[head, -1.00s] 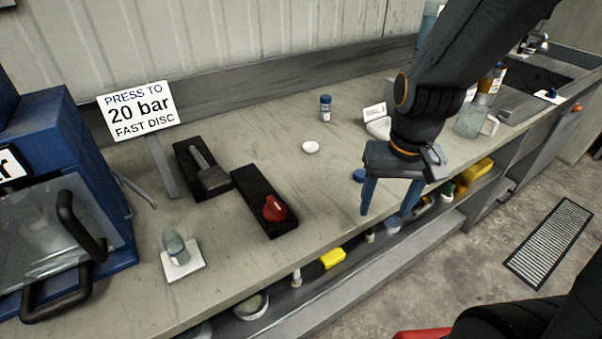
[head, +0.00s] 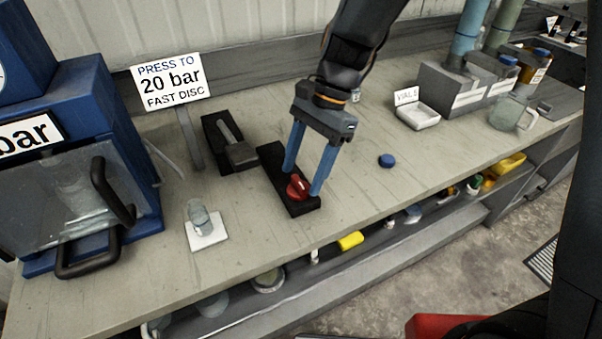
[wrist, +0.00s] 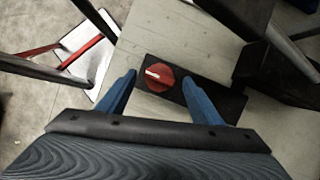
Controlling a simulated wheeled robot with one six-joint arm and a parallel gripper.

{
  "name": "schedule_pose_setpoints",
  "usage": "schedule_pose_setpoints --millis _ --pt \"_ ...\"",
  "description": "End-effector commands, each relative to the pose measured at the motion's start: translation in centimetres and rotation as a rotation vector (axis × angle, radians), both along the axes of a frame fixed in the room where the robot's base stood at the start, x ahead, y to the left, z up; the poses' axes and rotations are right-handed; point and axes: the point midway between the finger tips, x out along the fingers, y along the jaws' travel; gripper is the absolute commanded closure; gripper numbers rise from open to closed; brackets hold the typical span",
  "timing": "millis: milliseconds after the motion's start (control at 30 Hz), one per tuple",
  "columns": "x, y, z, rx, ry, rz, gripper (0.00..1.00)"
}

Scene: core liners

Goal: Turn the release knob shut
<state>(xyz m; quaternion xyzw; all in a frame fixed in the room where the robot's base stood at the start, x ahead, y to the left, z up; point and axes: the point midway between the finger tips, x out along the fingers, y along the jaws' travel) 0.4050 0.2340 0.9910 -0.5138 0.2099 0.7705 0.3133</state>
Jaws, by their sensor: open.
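The release knob (head: 297,187) is a red round knob with a white pointer line. It sits at the near end of a black base block (head: 270,157) on the bench. In the wrist view the knob (wrist: 158,76) lies between my fingers, and its white line points to the left. My gripper (head: 302,183) points down over the block, open, with one blue finger on each side of the knob. In the wrist view my gripper (wrist: 160,92) shows a gap between each finger and the knob. I cannot tell the exact height of the fingertips.
A black lever block (head: 217,145) stands left of the knob block. Further left are a glass jar on a white square (head: 207,241) and a blue press (head: 100,190). A blue cap (head: 386,160) lies to the right, with a white tray (head: 415,116) behind. The bench front is clear.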

Motion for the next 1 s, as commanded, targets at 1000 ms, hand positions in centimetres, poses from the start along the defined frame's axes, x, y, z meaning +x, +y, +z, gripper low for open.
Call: schedule_pose_setpoints --millis 1000 --pt "-0.7 0.3 -1.3 -0.001 0.001 -0.140 0.81"
